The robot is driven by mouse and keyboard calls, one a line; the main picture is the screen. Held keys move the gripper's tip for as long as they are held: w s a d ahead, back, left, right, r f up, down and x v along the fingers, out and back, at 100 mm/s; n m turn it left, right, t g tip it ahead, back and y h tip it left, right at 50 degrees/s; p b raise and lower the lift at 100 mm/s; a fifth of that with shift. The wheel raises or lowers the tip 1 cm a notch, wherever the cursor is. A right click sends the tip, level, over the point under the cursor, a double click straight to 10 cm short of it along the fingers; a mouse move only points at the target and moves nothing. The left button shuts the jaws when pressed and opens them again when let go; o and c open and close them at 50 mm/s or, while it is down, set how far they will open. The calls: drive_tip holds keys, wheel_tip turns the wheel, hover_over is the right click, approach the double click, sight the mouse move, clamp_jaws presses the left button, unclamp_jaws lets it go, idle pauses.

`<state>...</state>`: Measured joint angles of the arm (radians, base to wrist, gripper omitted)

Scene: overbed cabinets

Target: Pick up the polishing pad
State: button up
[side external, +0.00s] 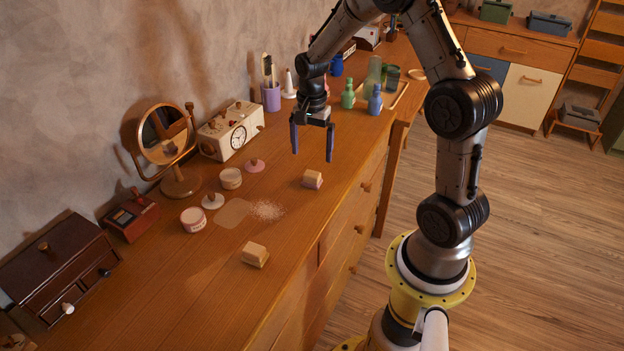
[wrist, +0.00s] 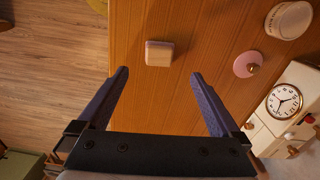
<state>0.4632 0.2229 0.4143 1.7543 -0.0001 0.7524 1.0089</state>
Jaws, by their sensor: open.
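A small block with a tan top and a pinkish lower layer (side external: 312,180) lies on the wooden cabinet top and looks like a polishing pad. It also shows in the wrist view (wrist: 159,54), just beyond the gap between my fingertips. A similar tan block (side external: 255,255) with a pale lower layer lies nearer the camera; I cannot tell for sure which block is the pad. My gripper (side external: 312,153) is open and empty, pointing down above the pinkish block and apart from it. Its two blue fingers also show in the wrist view (wrist: 160,74).
Spilled powder (side external: 267,210) lies between the blocks. Bottles (side external: 375,100) stand on a tray behind. The front edge is clear.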

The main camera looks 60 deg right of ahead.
sight(312, 174)
wheel_tip(312, 174, down, 8)
drive_tip(key=shift+s+a+f, duration=0.1)
drive_tip(key=shift+a+f, duration=0.05)
drive_tip(key=shift+f, duration=0.1)
idle(0.4)
drive_tip(key=c, duration=1.4)
